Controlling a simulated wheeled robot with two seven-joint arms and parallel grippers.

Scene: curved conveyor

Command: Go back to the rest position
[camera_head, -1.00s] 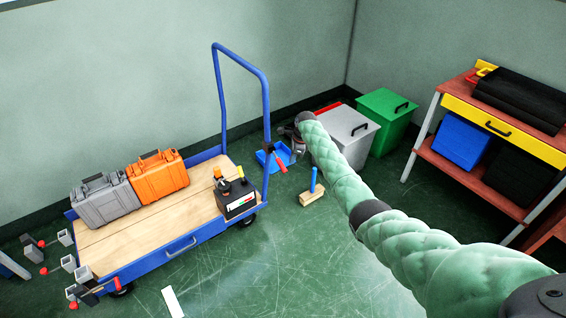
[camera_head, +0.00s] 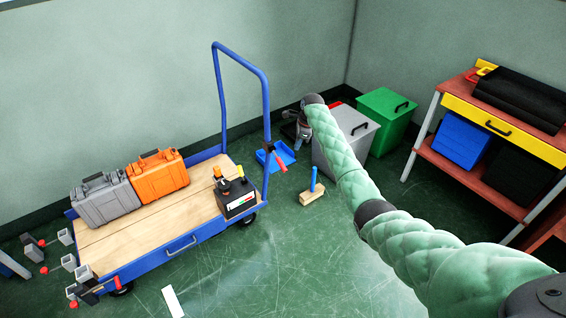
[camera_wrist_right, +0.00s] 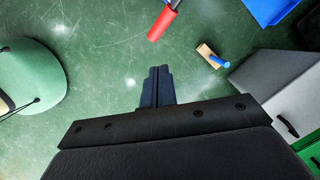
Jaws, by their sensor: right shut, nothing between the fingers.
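My right arm reaches in from the lower right of the head view, over the floor. My left gripper and arm are in neither view.
A blue cart (camera_head: 180,250) at left carries a grey case (camera_head: 102,202), an orange case (camera_head: 158,178) and a black box (camera_head: 236,202). A grey bin (camera_head: 352,133), green bin (camera_head: 384,122) and shelved workbench (camera_head: 440,130) stand behind and right. Open floor (camera_head: 270,265) lies in front.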

